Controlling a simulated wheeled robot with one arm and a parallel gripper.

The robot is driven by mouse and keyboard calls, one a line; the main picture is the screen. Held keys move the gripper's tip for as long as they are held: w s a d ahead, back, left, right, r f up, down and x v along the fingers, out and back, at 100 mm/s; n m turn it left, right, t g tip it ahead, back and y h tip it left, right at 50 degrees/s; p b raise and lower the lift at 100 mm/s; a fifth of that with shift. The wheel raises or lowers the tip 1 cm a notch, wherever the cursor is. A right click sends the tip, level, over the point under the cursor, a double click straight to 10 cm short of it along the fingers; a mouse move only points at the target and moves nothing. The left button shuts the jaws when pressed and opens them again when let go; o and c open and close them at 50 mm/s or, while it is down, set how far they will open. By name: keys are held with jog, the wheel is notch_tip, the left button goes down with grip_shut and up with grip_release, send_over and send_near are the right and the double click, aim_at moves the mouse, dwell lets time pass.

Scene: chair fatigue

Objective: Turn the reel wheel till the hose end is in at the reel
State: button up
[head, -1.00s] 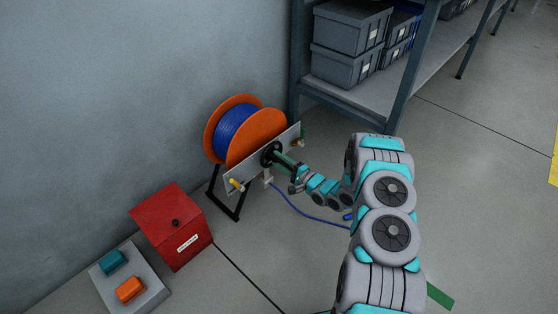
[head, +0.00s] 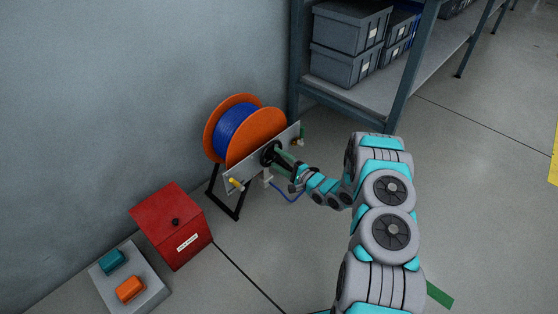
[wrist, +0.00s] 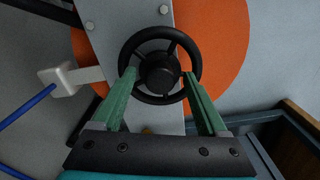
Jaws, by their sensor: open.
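The hose reel (head: 236,130) has orange flanges and blue hose wound on its drum. Its black reel wheel (wrist: 136,46) sits on the grey side plate, facing my gripper. It also shows, partly covered, in the head view (head: 266,153). My gripper (wrist: 158,75) is open; its two green fingers lie at opposite sides of the wheel's hub, tips over the rim. Contact cannot be told. The blue hose (wrist: 28,106) comes out of a white guide (wrist: 68,78). In the head view the hose (head: 287,198) loops below the reel towards my arm; its end is not visible.
A red lidded box (head: 172,228) and a grey panel with teal and orange blocks (head: 150,296) stand left of the reel. A shelf (head: 398,100) with grey bins stands behind, right of the reel. The wall is close behind the reel. Floor to the right is clear.

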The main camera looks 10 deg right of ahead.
jog(key=v, duration=0.8)
jog(key=shift+b, duration=0.35)
jog(key=shift+w, duration=0.1)
